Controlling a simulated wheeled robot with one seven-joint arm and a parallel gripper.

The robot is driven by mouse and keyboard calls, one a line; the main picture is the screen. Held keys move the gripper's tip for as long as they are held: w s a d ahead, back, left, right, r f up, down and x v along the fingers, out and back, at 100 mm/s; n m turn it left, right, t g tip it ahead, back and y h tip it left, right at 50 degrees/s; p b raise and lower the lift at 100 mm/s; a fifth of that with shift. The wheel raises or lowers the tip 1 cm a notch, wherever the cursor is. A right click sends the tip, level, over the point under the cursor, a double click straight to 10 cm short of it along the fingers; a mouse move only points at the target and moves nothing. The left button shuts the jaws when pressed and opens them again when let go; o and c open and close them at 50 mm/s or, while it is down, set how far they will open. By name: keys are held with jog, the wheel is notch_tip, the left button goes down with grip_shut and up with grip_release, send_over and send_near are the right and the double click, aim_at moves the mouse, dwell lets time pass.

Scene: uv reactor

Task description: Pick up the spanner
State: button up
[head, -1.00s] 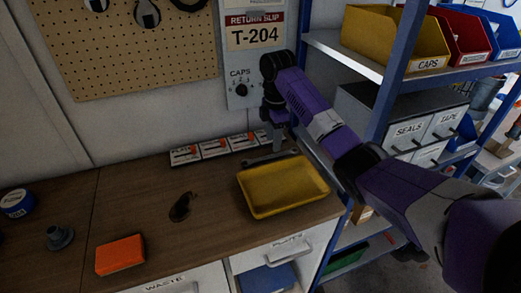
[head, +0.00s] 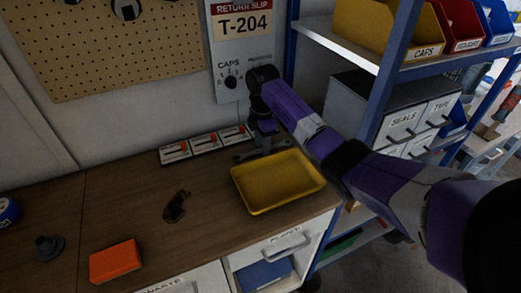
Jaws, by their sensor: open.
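The spanner (head: 246,155) is a grey metal tool lying on the brown bench, just behind the yellow tray. Its ends show on either side of my gripper, and its middle is partly hidden by the fingers. My gripper (head: 266,147) points down over the spanner, low and close to it. It is open. I cannot tell whether the fingers touch the spanner.
The yellow tray (head: 278,184) stands just in front of the spanner. Blue-framed shelving (head: 392,80) stands right.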

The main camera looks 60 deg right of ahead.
grip_shut()
dwell(0.5)
